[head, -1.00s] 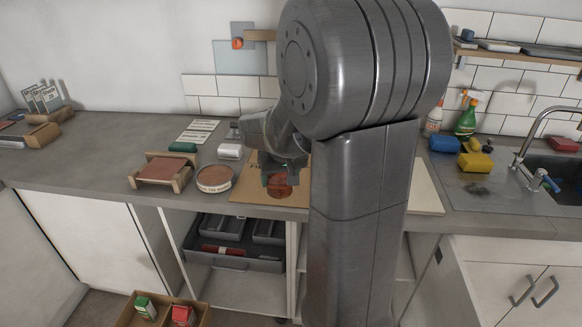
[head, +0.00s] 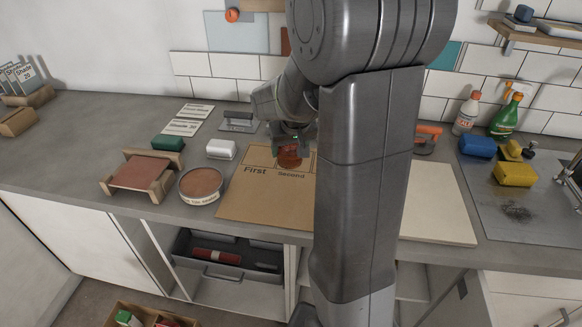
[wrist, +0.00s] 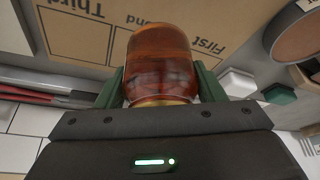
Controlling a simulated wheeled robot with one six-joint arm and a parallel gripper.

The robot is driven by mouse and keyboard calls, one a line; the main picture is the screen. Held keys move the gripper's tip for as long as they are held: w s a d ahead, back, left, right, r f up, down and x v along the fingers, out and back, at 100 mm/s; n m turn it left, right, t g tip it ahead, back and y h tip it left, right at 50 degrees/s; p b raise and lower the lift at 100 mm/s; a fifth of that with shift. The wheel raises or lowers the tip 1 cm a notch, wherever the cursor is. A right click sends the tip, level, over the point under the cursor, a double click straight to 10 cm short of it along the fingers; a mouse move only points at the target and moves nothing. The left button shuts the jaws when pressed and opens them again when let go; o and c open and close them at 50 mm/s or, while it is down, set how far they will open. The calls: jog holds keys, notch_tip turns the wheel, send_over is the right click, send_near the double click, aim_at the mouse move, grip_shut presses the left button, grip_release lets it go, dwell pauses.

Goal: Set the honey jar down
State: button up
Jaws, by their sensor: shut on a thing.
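The honey jar (wrist: 160,62) is amber, with a yellowish band at the end nearest my gripper. My gripper (wrist: 160,88) is shut on it, with a green finger on each side. In the head view the jar (head: 290,157) shows below my gripper, just behind the word "Second" on the brown board (head: 240,205). The board is printed with "First", "Second" and, in the wrist view, "Third". I cannot tell whether the jar touches the board. My arm hides the board's right part in the head view.
Left of the board are a round brown-topped tin (head: 201,186), a wooden stand with a reddish top (head: 142,173), a white block (head: 221,149) and a green block (head: 168,142). A pale board (head: 438,205) lies right of my arm. Sponges and bottles stand farther right.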

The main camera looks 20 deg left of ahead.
jog(key=shift+f, duration=3.4)
jog(key=shift+f, duration=0.15)
jog(key=o, duration=1.4)
jog(key=shift+c, duration=0.2)
